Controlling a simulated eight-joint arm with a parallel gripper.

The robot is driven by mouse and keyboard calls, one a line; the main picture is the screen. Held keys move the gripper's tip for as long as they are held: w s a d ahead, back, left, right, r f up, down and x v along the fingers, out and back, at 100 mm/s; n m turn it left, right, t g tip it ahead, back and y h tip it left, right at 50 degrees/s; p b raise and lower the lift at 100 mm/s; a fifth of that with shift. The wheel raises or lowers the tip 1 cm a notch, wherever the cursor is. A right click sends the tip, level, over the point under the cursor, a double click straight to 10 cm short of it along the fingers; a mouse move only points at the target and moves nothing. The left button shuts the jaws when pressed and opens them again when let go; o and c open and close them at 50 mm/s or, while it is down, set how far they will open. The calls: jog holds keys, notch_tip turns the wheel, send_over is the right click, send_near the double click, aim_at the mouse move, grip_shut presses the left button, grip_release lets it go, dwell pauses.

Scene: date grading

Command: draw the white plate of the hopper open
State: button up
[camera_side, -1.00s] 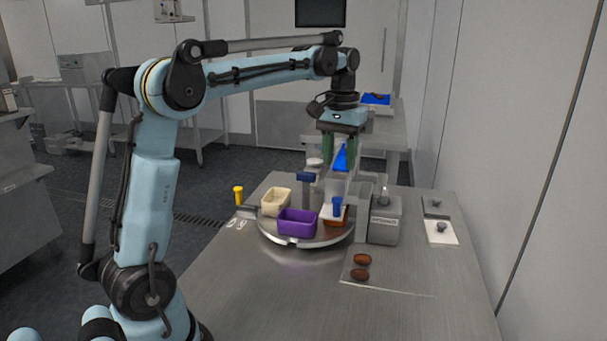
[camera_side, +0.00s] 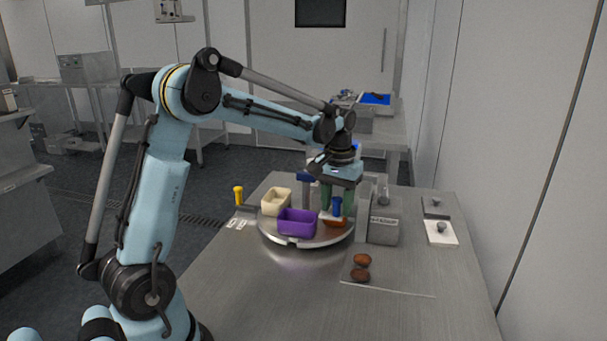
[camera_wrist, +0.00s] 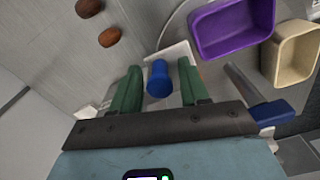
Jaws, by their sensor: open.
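The white plate (camera_side: 326,215) of the hopper shows low beside its blue handle (camera_side: 337,207), over the turntable. In the wrist view the white plate (camera_wrist: 181,52) lies just past the blue handle (camera_wrist: 159,78). My gripper (camera_wrist: 160,70) is open, with one green finger on each side of the blue handle and a visible gap to both. In the side view my gripper (camera_side: 337,204) is lowered around the handle. My wrist and fingers hide most of the hopper body.
A turntable (camera_side: 290,240) carries a purple bin (camera_side: 297,226), a cream bin (camera_side: 276,205) and an orange bin (camera_side: 335,223). A grey box (camera_side: 385,225) stands close on the right. Two dates (camera_side: 361,268) lie at the front. A blue-topped lever (camera_wrist: 270,112) is near my right finger.

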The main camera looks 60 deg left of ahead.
jog(key=shift+c, duration=0.3)
grip_shut()
jog(key=s+d, duration=0.6)
jog(key=shift+s+d, duration=0.2)
jog(key=shift+d, duration=0.05)
jog(key=shift+o, duration=0.3)
grip_release()
jog(key=shift+r, duration=0.1)
